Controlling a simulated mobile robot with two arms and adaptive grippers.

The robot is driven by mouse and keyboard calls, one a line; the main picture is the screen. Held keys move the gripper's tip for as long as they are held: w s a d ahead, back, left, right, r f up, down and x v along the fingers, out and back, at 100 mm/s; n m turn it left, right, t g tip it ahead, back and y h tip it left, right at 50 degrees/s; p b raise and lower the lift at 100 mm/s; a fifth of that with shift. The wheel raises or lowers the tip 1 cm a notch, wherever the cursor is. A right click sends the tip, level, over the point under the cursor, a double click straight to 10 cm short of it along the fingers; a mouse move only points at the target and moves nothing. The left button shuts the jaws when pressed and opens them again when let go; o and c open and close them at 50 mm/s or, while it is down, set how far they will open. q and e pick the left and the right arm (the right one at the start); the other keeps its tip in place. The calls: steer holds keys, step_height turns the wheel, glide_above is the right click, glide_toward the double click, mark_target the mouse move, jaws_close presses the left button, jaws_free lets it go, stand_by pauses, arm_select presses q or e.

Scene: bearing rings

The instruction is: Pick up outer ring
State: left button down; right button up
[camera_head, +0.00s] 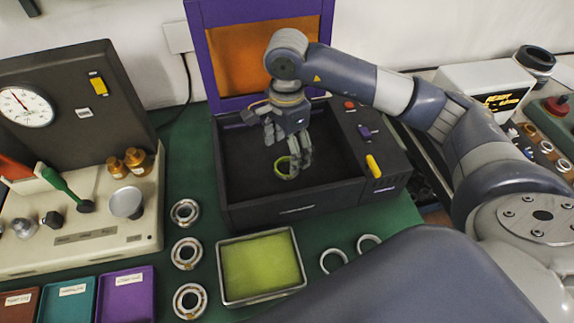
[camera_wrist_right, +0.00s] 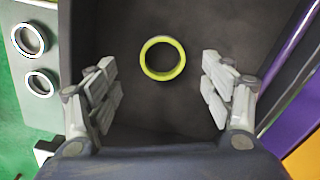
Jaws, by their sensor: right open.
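The outer ring is a yellow-green ring (camera_head: 279,168) inside a black open-topped box (camera_head: 290,207). In the right wrist view the ring (camera_wrist_right: 181,66) lies on the box's dark floor, between and slightly ahead of the finger pairs. My right gripper (camera_head: 288,152) reaches down into the box above the ring. Its fingers are spread wide on either side in the wrist view (camera_wrist_right: 161,80), with nothing between them touching the ring. In the head view the fingers partly hide the ring. My left gripper is not in view.
The box walls surround the ring, with a raised purple lid (camera_head: 199,50) behind. In front are a tray with a yellow-green pad (camera_head: 262,267) and two thin rings (camera_head: 332,261). Several bearings (camera_head: 186,254) stand left of the tray. A gauge unit (camera_head: 75,246) is farther left.

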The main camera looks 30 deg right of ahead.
mark_target(287, 166)
steer(key=shift+f, duration=0.3)
step_height(287, 166, down, 4)
steer(key=shift+w+d+r+p, duration=0.1)
steer(key=shift+w+r+p, duration=0.1)
steer(key=shift+p, duration=0.6)
steer(key=shift+f, duration=0.65)
steer(key=c, duration=1.3)
steer(key=shift+r, duration=0.1)
